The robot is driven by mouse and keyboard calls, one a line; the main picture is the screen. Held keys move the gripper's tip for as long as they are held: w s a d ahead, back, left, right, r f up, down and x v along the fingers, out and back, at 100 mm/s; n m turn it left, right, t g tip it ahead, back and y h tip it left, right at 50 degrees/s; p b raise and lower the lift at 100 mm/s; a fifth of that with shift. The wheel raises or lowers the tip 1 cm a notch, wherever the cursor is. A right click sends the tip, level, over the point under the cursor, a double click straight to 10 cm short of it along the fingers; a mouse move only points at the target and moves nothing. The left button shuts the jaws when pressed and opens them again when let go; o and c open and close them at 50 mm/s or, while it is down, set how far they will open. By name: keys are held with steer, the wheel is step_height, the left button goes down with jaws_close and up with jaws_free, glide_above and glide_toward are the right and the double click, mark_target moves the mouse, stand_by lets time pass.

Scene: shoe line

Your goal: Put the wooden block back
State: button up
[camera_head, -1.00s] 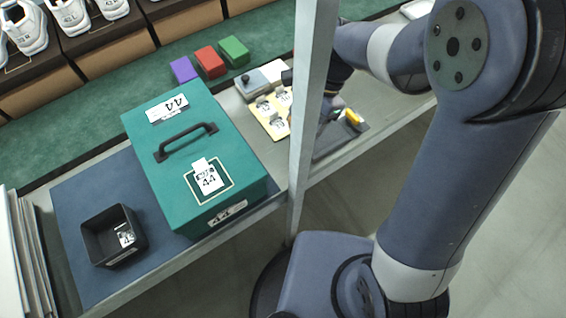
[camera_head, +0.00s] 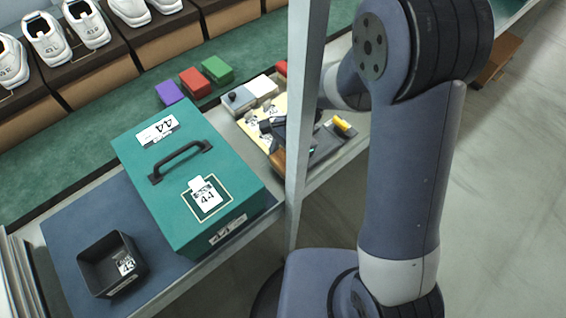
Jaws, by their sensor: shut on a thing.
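The wooden block (camera_head: 278,160) is a small brown piece at the near edge of the cream labelled board (camera_head: 248,128), just left of the grey post. My gripper (camera_head: 274,142) is dark, partly hidden by the post, and shut on the block. The block is tilted in the picture. Whether it touches the surface below I cannot tell.
The upright grey post (camera_head: 298,110) stands in front of my gripper. A dark tray (camera_head: 335,148) with a yellow-ended item (camera_head: 343,124) lies right of the post.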

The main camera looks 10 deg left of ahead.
steer(key=shift+f, duration=0.75)
steer(key=shift+f, duration=0.15)
steer(key=o, duration=1)
steer(key=v, duration=1.2)
steer(key=shift+p, duration=0.35)
